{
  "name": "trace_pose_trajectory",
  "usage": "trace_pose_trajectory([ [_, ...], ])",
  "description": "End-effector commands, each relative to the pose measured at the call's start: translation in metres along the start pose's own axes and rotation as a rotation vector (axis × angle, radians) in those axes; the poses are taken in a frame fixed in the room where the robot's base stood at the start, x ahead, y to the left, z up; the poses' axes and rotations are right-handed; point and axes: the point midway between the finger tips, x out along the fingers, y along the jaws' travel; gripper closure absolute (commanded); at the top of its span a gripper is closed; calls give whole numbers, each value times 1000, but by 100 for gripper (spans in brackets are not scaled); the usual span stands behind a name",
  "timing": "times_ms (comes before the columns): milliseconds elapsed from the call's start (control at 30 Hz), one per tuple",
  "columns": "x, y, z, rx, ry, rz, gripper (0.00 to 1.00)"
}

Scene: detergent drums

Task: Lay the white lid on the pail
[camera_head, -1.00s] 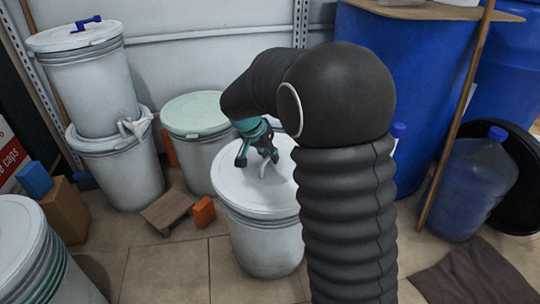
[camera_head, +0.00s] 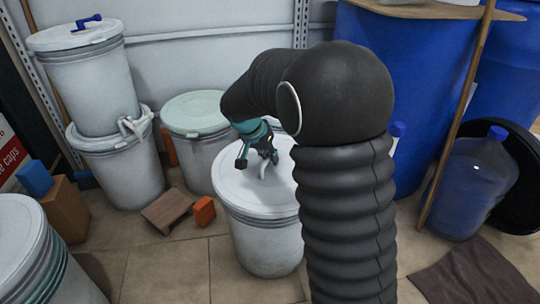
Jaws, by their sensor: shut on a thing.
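The white lid (camera_head: 238,187) lies over the top of the grey-white pail (camera_head: 262,245) in the middle of the floor. The lid looks level and its rim meets the pail's top; whether it is fully seated I cannot tell. A pale curved handle (camera_head: 262,171) stands up from the lid's middle. My teal and black gripper (camera_head: 259,160) is above the lid's middle, its fingers shut on the lid's handle. My dark arm hides the right part of the lid and pail.
A pail with a pale green lid (camera_head: 195,113) stands just behind. Stacked pails (camera_head: 88,80) stand at back left, another pail (camera_head: 40,255) at front left. A brown block (camera_head: 167,210) and orange block (camera_head: 204,211) lie left. Blue drums (camera_head: 400,100) stand behind my arm.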

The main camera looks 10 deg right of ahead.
Motion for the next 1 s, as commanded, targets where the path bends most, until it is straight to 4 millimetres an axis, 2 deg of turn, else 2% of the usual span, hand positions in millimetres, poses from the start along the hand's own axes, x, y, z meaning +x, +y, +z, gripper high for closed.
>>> trace_pose_trajectory([
  [1000,6,-1,2,0,0,0,100],
])
